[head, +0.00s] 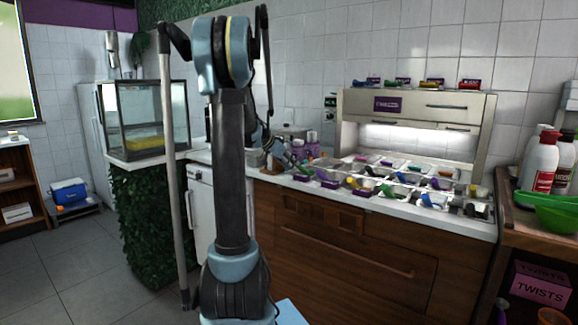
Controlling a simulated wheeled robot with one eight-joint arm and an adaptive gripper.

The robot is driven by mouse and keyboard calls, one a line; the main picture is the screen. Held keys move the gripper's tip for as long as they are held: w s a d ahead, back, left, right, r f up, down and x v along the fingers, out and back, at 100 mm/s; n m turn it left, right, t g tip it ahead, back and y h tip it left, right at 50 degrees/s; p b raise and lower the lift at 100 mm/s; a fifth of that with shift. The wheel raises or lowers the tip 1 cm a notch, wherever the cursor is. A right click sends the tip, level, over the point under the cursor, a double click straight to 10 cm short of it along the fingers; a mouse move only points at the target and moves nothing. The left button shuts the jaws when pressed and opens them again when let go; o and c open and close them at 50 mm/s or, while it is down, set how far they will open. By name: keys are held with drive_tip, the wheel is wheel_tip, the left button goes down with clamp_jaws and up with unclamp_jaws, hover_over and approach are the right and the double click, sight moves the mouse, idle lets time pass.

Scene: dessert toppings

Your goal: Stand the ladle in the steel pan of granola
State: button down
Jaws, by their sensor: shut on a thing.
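My arm rises in the middle of the head view and bends over toward the counter. My gripper (287,156) shows small and dark just right of the arm, above the counter's left part. It is shut on a thin thing, taken to be the ladle, whose outline is too small and dark to make out. Part of my wrist is hidden behind my arm. Several steel pans sit in the topping counter (395,215) to the right, with coloured handles among them. I cannot tell which pan holds granola.
A lit steel hood (420,108) stands behind the pans, with small coloured items on top. Purple containers (306,150) stand close to my gripper. A glass case (147,118) is at left. White bottles (540,162) and a green bowl (557,218) are at right.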

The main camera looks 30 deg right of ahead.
drive_tip(key=shift+f, duration=1.25)
idle(0.9)
idle(0.5)
drive_tip(key=c, duration=1.3)
unclamp_jaws()
drive_tip(key=shift+c, duration=0.2)
drive_tip(key=o, duration=0.4)
drive_tip(key=shift+r, duration=4)
